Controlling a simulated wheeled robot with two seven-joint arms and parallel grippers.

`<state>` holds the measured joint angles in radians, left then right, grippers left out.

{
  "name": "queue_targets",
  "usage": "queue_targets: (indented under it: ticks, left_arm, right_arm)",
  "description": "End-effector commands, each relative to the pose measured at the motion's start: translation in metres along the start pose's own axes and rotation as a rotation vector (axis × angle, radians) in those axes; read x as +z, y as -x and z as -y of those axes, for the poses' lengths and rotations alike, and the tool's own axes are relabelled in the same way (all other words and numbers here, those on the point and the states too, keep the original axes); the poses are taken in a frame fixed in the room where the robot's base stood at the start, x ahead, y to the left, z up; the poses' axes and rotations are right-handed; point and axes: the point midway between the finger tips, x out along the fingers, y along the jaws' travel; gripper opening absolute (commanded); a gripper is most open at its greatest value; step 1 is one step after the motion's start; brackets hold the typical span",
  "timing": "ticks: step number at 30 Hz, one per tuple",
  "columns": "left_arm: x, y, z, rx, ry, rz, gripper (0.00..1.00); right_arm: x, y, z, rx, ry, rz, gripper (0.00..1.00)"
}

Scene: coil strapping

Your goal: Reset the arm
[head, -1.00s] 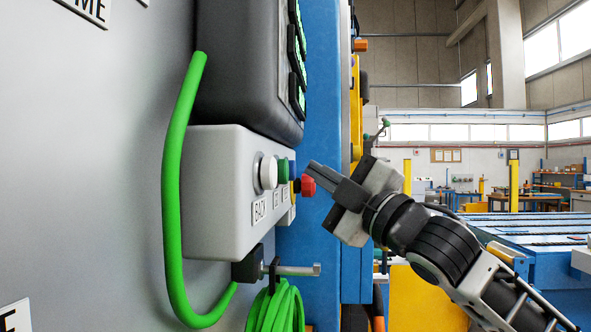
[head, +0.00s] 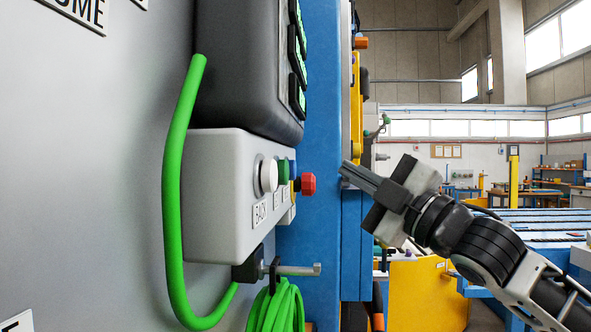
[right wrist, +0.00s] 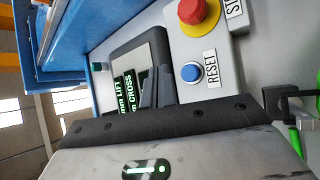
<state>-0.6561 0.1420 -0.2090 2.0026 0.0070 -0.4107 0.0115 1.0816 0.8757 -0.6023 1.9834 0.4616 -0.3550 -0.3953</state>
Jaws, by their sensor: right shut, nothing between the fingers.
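My right gripper (head: 345,172) is shut and empty in the head view. It points left toward the grey button box (head: 222,205) and stands apart from it, right of the red button (head: 308,184). The box also carries a white button (head: 266,175), a green button (head: 283,171) and a blue one mostly hidden behind. In the right wrist view the blue button (right wrist: 191,72) sits beside a RESET label (right wrist: 210,67), near the red mushroom button (right wrist: 193,10) on its yellow ring. The dark fingers (right wrist: 155,92) show there in front of the panel. My left gripper is not in view.
A green hose (head: 173,190) curves down the box's left side. A hook (head: 296,270) below the box carries a coiled green hose (head: 276,308). A dark display unit (head: 245,65) stands above the box. A blue column (head: 325,130) rises behind; open air surrounds my right arm.

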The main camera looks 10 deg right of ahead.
Motion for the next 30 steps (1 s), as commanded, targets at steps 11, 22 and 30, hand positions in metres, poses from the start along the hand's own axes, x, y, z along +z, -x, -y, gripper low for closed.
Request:
queue_targets:
  ticks: [11,22,30]
  left_arm:
    - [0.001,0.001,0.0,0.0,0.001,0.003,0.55]
    - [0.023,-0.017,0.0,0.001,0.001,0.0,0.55]
    - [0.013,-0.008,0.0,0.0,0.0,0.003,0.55]
  right_arm:
    - [0.0,0.0,0.0,0.0,0.0,0.0,0.0]
    - [-0.007,-0.01,0.014,0.004,0.001,-0.002,0.0]
    - [0.013,0.015,-0.013,-0.001,0.004,0.004,0.0]
